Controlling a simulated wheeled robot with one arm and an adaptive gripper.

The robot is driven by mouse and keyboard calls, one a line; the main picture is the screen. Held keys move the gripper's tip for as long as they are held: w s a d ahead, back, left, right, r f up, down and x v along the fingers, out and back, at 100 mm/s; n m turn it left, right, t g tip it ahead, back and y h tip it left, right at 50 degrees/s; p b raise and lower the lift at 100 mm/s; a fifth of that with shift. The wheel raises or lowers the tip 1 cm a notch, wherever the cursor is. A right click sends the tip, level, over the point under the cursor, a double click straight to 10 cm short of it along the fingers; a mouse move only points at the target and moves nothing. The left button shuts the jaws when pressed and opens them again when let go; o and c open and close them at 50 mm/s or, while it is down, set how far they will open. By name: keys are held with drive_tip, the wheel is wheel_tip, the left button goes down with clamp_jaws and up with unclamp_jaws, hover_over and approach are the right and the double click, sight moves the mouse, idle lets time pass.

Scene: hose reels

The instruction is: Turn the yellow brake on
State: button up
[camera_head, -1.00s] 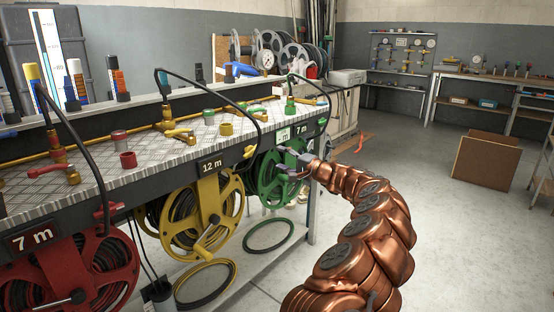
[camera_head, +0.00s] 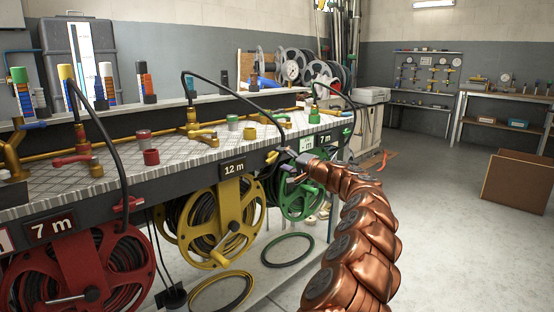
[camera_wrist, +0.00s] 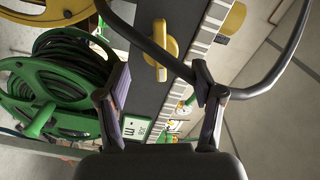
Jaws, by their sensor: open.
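The yellow brake (camera_head: 272,157) is a small handle on the dark front edge of the bench, right of the 12 m plate, above and right of the yellow reel (camera_head: 216,222). In the wrist view the yellow brake (camera_wrist: 164,45) is a rounded yellow handle on the dark panel, ahead of the fingers. My gripper (camera_head: 288,160) is just right of the brake in the head view. In the wrist view my gripper (camera_wrist: 160,76) has its fingers apart, with nothing held. The brake appears beyond the fingertips, and I see no contact.
A black hose (camera_wrist: 235,90) loops across the wrist view, passing by the right finger. The green reel (camera_head: 301,192) is behind my gripper. The red reel (camera_head: 80,272) and its red brake (camera_head: 128,203) are at left. Open floor (camera_head: 445,245) lies at right.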

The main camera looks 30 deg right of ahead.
sight(277, 157)
drive_tip(key=shift+x, duration=1.75)
drive_tip(key=shift+c, duration=0.4)
drive_tip(key=c, duration=1)
drive_tip(key=shift+r+m+p, duration=0.25)
drive_tip(key=shift+m+p, duration=0.65)
drive_tip(key=shift+p, duration=0.1)
drive_tip(key=shift+c, duration=0.2)
drive_tip(key=shift+f+m+p, duration=0.3)
drive_tip(key=shift+m+p, duration=0.3)
drive_tip(key=shift+m, duration=0.4)
drive_tip(key=o, duration=1.1)
